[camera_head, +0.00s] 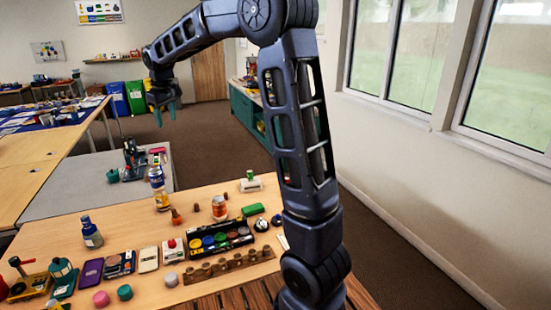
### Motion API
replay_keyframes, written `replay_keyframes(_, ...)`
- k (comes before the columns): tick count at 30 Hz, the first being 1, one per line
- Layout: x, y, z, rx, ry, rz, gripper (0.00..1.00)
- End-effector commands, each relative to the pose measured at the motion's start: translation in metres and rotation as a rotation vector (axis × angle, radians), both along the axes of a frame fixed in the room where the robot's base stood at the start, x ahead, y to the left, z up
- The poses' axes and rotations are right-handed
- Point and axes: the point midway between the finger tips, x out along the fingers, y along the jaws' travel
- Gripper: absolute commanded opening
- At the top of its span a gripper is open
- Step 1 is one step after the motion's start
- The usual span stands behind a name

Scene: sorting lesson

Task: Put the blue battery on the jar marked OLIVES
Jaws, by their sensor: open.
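My gripper (165,112) hangs from my raised arm in the upper left, with its teal fingers apart and nothing between them. It is well above and beyond the near table. No label reading OLIVES can be made out. I cannot pick out a blue battery for sure among the small items. My arm hides part of the table's right side.
The wooden table (60,232) holds a dark blue bottle (91,233), a black tray of coloured pots (219,239), a wooden rack (228,266), a green block (252,209) and several small items. Windows and a wall stand at right. Carpeted floor lies beyond the table.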

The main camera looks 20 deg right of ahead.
Motion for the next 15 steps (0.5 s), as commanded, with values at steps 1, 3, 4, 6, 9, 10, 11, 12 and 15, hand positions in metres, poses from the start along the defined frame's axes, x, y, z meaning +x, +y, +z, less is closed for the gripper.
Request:
replay_keyframes(1, -0.012, -0.019, 0.008, 0.005, -0.010, -0.030, 0.51)
replay_keyframes(3, -0.029, -0.041, 0.015, 0.013, -0.020, -0.071, 0.51)
replay_keyframes(4, -0.036, -0.051, 0.017, 0.017, -0.023, -0.089, 0.51)
replay_keyframes(6, -0.053, -0.072, 0.022, 0.025, -0.033, -0.129, 0.51)
replay_keyframes(9, -0.079, -0.101, 0.027, 0.036, -0.047, -0.187, 0.51)
replay_keyframes(10, -0.087, -0.109, 0.028, 0.040, -0.053, -0.204, 0.51)
replay_keyframes(11, -0.095, -0.118, 0.029, 0.043, -0.056, -0.223, 0.51)
replay_keyframes(12, -0.106, -0.128, 0.029, 0.048, -0.061, -0.246, 0.51)
replay_keyframes(15, -0.134, -0.153, 0.029, 0.060, -0.075, -0.304, 0.51)
